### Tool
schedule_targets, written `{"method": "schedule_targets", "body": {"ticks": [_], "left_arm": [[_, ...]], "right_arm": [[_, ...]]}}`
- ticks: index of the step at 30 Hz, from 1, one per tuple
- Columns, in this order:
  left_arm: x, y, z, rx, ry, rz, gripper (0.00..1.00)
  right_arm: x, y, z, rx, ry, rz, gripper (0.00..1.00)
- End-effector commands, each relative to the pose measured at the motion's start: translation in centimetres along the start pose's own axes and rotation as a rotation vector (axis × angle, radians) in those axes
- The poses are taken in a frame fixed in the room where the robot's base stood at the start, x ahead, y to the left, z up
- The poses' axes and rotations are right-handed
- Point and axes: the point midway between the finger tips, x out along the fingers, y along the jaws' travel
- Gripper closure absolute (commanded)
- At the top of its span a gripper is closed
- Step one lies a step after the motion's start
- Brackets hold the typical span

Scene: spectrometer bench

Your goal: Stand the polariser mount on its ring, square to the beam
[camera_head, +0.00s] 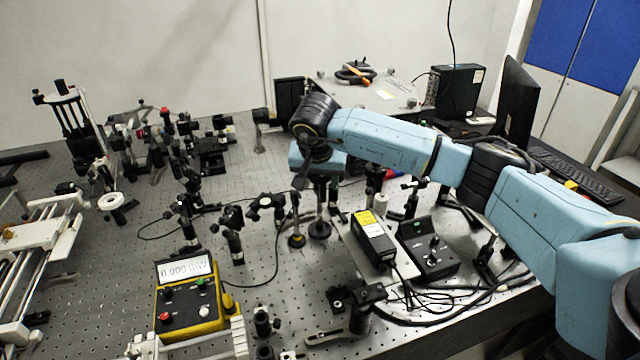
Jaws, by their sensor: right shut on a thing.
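My right gripper (308,178) points down over the middle of the bench. It is shut on a dark mount, which I take to be the polariser mount; the wrist and fingers hide much of it. Just below the gripper, a dark post with a round foot (319,230) shows, and I cannot tell whether it belongs to the held mount. A second post with a round foot (296,240) is close by on the left. I cannot make out a marked ring on the bench there. My left gripper is not in view.
A yellow meter (186,297) stands at the front left. A black box with a yellow label (372,236) and a black control box (429,247) stand right of the gripper, with loose cables in front. Optics (231,236) crowd the left. Bare perforated bench (285,285) lies in front.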

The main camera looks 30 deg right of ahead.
Motion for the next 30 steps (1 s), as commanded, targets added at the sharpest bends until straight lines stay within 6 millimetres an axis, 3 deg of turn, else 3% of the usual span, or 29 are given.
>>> {"method": "schedule_targets", "body": {"ticks": [4,14,15,17,26,30], "left_arm": [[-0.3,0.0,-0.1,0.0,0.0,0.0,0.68],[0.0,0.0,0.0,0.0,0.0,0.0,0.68],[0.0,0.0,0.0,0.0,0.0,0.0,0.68],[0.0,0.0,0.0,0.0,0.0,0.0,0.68],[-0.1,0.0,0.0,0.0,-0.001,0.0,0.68],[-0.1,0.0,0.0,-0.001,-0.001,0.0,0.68]], "right_arm": [[1.2,-0.1,0.5,0.001,0.003,-0.004,1.0],[1.5,-0.1,0.6,0.002,0.004,-0.004,1.0],[1.7,0.0,0.7,0.0,0.001,-0.001,0.5],[1.7,0.0,0.7,0.0,0.001,-0.001,0.43],[1.5,0.0,0.7,0.001,0.001,0.0,0.43],[0.3,-0.1,0.5,0.0,0.003,-0.003,0.43]]}}
